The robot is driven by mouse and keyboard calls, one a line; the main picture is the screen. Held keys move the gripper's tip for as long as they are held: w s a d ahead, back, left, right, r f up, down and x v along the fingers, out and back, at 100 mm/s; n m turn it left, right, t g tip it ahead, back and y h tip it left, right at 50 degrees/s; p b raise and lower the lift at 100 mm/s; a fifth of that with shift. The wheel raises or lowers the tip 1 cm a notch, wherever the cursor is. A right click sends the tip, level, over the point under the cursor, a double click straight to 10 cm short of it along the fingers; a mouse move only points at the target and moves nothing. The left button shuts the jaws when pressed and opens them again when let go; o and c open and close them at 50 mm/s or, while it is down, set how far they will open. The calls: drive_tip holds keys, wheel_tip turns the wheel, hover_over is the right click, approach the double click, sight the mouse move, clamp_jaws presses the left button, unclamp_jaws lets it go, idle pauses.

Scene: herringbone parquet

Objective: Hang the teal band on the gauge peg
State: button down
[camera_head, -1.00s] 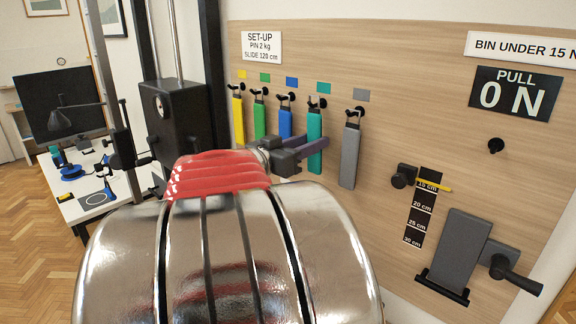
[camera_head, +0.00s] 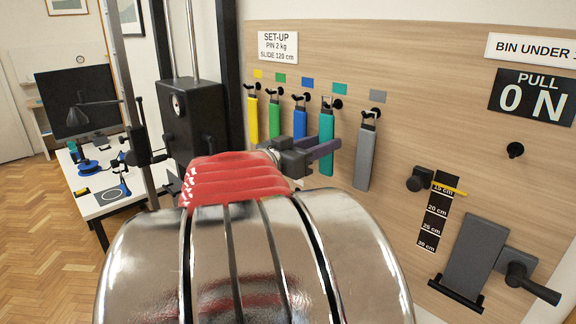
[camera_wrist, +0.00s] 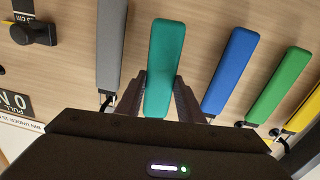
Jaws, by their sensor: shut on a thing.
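The teal band (camera_head: 327,140) hangs upright in the row on the wooden board, at its own black hook. Whether its top loop is still on that hook I cannot tell. My gripper (camera_head: 322,150) reaches it from the left and is shut on it. In the wrist view the teal band (camera_wrist: 165,60) stands between the two dark fingers (camera_wrist: 160,95). A black peg (camera_head: 515,149) sticks out below the "PULL 0 N" display (camera_head: 531,95). A black knob (camera_head: 420,179) with a yellow pointer sits beside a cm scale; which one is the gauge peg is not labelled.
Yellow (camera_head: 252,119), green (camera_head: 274,117) and blue (camera_head: 300,122) bands hang left of the teal one, a grey band (camera_head: 366,155) close on its right. A grey plate with a crank (camera_head: 472,255) is low right. The board between is clear.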

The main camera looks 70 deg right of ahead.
drive_tip(key=shift+v, duration=1.45)
drive_tip(key=shift+a, duration=0.1)
drive_tip(key=v, duration=0.6)
drive_tip(key=shift+a, duration=0.45)
drive_tip(key=shift+s, duration=0.15)
idle(0.5)
